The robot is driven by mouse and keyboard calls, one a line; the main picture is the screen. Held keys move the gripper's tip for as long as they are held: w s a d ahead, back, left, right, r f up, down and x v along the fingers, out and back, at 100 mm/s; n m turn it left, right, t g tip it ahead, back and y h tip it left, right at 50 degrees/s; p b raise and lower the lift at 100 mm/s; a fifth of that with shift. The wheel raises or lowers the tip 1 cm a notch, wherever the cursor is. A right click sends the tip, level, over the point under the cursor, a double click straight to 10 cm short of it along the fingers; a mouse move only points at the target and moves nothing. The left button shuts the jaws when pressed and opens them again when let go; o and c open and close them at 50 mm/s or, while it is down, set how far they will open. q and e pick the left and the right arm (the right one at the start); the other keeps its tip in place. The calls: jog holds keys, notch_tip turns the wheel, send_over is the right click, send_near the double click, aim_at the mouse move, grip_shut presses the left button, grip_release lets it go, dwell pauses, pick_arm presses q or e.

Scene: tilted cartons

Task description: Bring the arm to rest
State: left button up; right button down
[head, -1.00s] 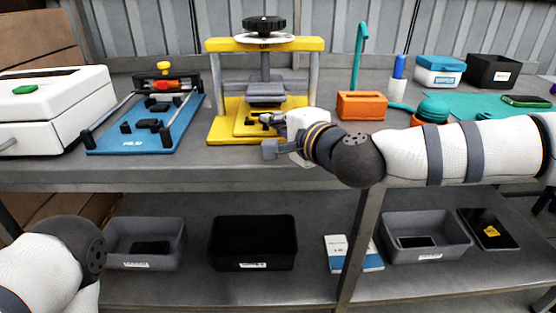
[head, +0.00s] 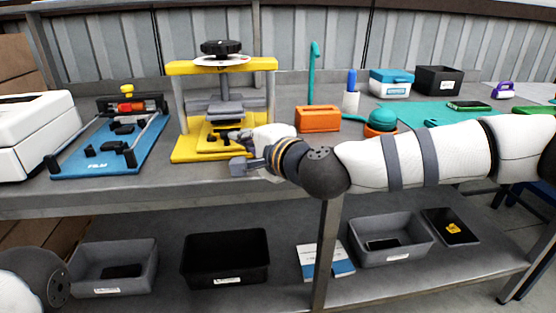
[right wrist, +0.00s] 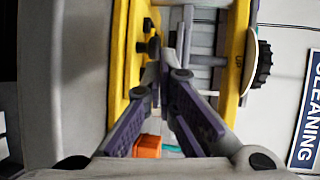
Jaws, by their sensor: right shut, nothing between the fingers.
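My right gripper (head: 236,150) is at the front right of the yellow press (head: 190,152) on the bench, and its fingers are shut and empty. In the right wrist view, the fingers (right wrist: 165,72) come together in front of the press's yellow frame (right wrist: 238,60). Whether they touch the press, I cannot tell. My right arm stretches in from the right over the bench. Of my left arm, only a rounded link shows at the lower left; its gripper is out of view.
A blue fixture (head: 110,150) and a white box (head: 38,130) stand left of the press. An orange box (head: 318,119), a teal hook stand (head: 313,75) and a teal mat (head: 440,112) lie to its right. The lower shelf holds grey and black bins (head: 225,258).

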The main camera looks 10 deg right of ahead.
jog(key=v, duration=1)
jog(key=s+f+n+g+h+p, duration=0.1)
jog(key=s+f+n+g, duration=0.3)
jog(key=s+f, duration=0.85)
jog(key=s+f+n+g+h+p, duration=0.1)
jog(key=s+f+n+g, duration=0.35)
jog(key=s+f, duration=0.8)
pick_arm(q)
jog(key=w+r+t+p, duration=0.1)
jog(key=w+r, duration=0.3)
jog(key=shift+r+t, duration=0.2)
jog(key=shift+t, duration=0.2)
pick_arm(e)
jog(key=s+d+f+n+g+h, duration=0.2)
jog(key=s+d+f+g, duration=0.2)
jog(key=s+d, duration=0.4)
jog(key=s+d+f+n+g+h, duration=0.1)
jog(key=s+d+f+g+h, duration=0.2)
jog(key=s+d+f, duration=0.3)
jog(key=s+d+g, duration=0.1)
jog(key=s+d, duration=0.2)
jog(key=s, duration=0.4)
jog(key=shift+s+n, duration=0.15)
jog(key=shift+n, duration=0.2)
pick_arm(q)
jog(key=shift+o, duration=0.6)
pick_arm(e)
jog(key=shift+a, duration=0.1)
